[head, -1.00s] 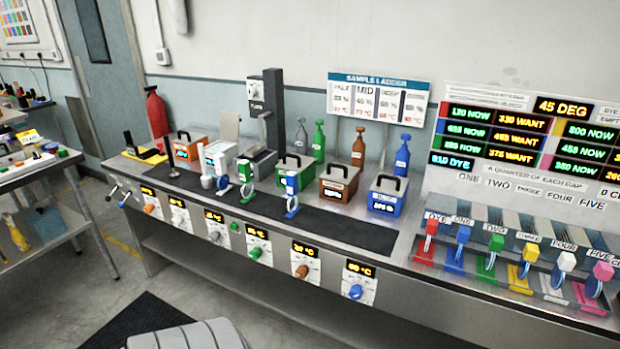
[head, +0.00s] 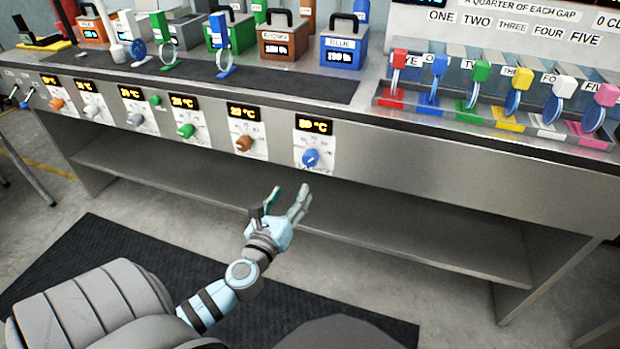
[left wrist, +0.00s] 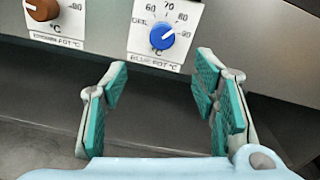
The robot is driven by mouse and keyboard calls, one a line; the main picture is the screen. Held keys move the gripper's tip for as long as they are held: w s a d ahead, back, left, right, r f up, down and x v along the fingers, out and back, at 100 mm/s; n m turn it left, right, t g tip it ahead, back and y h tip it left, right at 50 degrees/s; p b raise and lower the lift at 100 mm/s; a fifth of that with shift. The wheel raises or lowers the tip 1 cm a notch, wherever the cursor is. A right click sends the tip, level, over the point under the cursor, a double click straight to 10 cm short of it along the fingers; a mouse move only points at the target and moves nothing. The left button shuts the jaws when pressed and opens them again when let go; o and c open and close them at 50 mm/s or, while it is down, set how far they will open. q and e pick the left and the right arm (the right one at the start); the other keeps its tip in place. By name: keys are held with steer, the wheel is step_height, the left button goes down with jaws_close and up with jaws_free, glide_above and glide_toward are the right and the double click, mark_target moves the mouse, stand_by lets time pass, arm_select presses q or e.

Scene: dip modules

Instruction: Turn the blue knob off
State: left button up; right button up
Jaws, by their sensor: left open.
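The blue knob (head: 310,158) sits on a white dial plate on the bench's front panel, under a lit display (head: 314,124). In the left wrist view the blue knob (left wrist: 162,36) is at top centre, with a label reading BLUE POT below it and scale numbers around it. My left gripper (head: 288,198) is open and empty, below and in front of the knob, not touching it. In the left wrist view its two teal-padded fingers (left wrist: 160,95) are spread wide below the knob. The blue pot (head: 342,50) stands on the bench above. My right gripper is not in view.
The brown knob (head: 244,143) is left of the blue one, with green and other knobs further left. A lower shelf (head: 400,210) runs beneath the panel. The space before the panel is clear.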

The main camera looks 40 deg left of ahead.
arm_select(q)
glide_toward(308, 161)
steer(key=w, duration=0.2)
steer(key=x, duration=0.4)
steer(key=b+x, duration=0.1)
steer(key=x, duration=0.3)
steer(key=shift+a, duration=0.25)
steer(key=shift+w+a+r, duration=0.1)
steer(key=shift+w+a, duration=0.1)
steer(key=shift+w, duration=0.25)
steer(key=c, duration=1.2)
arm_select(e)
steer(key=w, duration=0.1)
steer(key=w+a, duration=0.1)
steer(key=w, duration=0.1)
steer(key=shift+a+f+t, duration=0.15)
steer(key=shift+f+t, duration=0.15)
